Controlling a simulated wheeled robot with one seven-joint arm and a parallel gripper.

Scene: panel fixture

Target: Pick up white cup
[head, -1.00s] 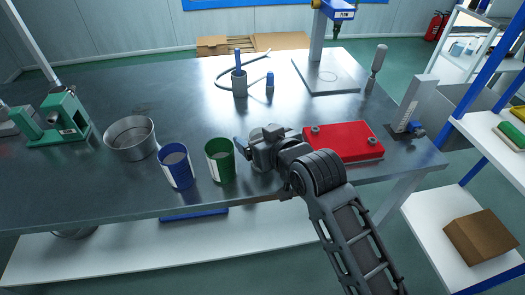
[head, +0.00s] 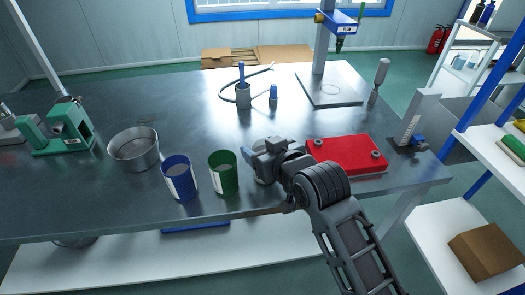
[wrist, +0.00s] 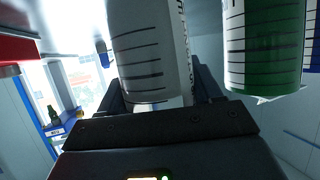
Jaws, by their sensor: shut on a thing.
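My gripper (head: 256,160) is at the front of the metal workbench, just right of the green cup (head: 223,173). It is shut on the white cup (wrist: 152,50), which shows between the fingers in the wrist view, with dark lines on its side. In the head view the gripper hides most of the white cup (head: 263,178). I cannot tell whether the cup touches the bench. The green cup stands close by and also shows in the wrist view (wrist: 275,55), apart from the fingers.
A blue cup (head: 180,180) and a metal bowl (head: 134,150) stand further left. A red block (head: 345,152) lies close on the right. A pen holder (head: 243,95) and a blue-capped item (head: 273,95) stand behind.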

